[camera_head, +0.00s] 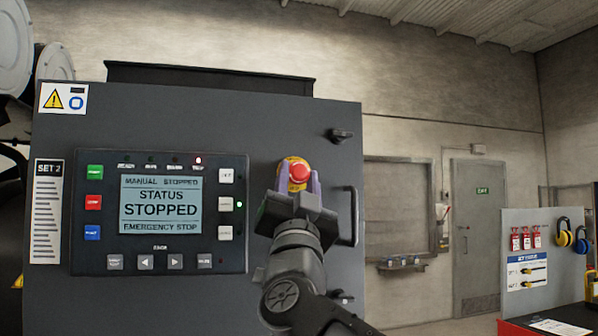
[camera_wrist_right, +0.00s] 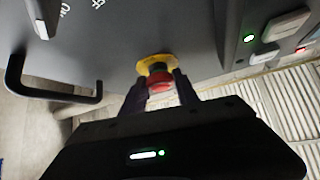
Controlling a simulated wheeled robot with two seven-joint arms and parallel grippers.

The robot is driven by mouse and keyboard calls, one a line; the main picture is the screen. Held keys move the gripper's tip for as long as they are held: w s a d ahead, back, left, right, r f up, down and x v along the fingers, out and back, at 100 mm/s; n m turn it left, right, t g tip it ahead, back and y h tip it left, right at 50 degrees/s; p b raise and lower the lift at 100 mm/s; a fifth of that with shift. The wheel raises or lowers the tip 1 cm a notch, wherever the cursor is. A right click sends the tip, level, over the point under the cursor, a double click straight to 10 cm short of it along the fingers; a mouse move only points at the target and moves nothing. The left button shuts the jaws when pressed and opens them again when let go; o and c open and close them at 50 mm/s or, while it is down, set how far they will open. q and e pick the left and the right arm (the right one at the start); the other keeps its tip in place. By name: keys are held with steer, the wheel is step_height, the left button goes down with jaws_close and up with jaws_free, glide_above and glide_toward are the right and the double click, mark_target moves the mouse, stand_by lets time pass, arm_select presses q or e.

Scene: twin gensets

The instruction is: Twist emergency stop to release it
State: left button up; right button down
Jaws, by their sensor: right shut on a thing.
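The emergency stop (camera_head: 300,172) is a red mushroom button on a yellow base, on the front of the dark grey cabinet (camera_head: 200,293), right of the control panel. It also shows in the right wrist view (camera_wrist_right: 160,82), between two dark fingers. My right gripper (camera_head: 297,182) is shut on the red button, one finger on each side. The gripper (camera_wrist_right: 158,88) faces the cabinet front. The panel screen (camera_head: 160,204) reads "STATUS STOPPED" and "EMERGENCY STOP", and a red lamp (camera_head: 198,160) is lit above it. My left gripper is not in view.
A black door handle (camera_head: 350,216) stands out just right of my right gripper, and shows in the wrist view (camera_wrist_right: 50,92). A small latch (camera_head: 340,135) sits above. A board with red tags and ear defenders (camera_head: 565,238) stands at far right.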

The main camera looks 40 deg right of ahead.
steer(key=m+g+h, duration=0.1)
steer(key=m, duration=0.1)
steer(key=m+g+h+p, duration=0.1)
steer(key=m+g, duration=0.1)
steer(key=m+g+h, duration=0.1)
steer(key=m, duration=0.1)
steer(key=shift+a+r+g+p, duration=0.2)
steer(key=shift+r+g+p, duration=0.1)
steer(key=shift+p, duration=0.1)
steer(key=shift+f+m+g+h+p, duration=0.1)
steer(key=shift+m+g+h+p, duration=0.3)
steer(key=shift+m+g, duration=0.55)
steer(key=shift+m, duration=0.25)
steer(key=c, duration=0.9)
jaws_free()
steer(key=shift+f, duration=0.1)
